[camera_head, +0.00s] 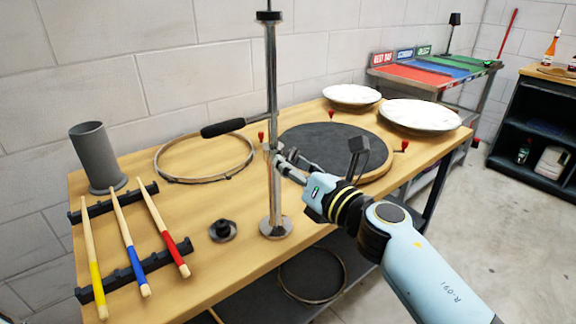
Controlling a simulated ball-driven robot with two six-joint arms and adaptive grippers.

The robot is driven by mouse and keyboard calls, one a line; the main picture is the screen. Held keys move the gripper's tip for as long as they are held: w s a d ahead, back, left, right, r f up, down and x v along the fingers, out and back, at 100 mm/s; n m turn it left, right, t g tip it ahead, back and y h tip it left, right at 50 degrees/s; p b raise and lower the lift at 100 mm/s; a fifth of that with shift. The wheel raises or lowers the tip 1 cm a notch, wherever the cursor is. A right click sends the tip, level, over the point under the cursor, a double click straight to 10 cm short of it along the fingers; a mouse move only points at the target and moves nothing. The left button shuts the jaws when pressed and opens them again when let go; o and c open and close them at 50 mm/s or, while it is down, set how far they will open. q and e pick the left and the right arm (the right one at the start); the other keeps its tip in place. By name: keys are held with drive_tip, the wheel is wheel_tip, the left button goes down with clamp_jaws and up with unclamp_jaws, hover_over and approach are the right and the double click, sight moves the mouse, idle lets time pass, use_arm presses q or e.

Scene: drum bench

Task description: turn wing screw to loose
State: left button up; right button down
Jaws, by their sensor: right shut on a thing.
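A chrome stand (270,90) rises upright from a round base on the wooden bench. Its collar is partway up the pole, where the wing screw sits, largely hidden by my fingers. My right gripper (281,158) reaches in from the right and is shut at this collar, on the wing screw. I cannot tell the angle of the screw's wings. My left gripper is not in view.
Drumsticks (129,243) lie on a black rack at the left, near a grey cylinder (94,157). A hoop (163,170), a dark round pad (310,140) and white drum heads (420,114) lie behind. A small black part (222,231) is left of the stand base.

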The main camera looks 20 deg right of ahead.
drive_tip(key=shift+f, duration=0.15)
drive_tip(key=c, duration=1.4)
unclamp_jaws()
drive_tip(key=v, duration=1.2)
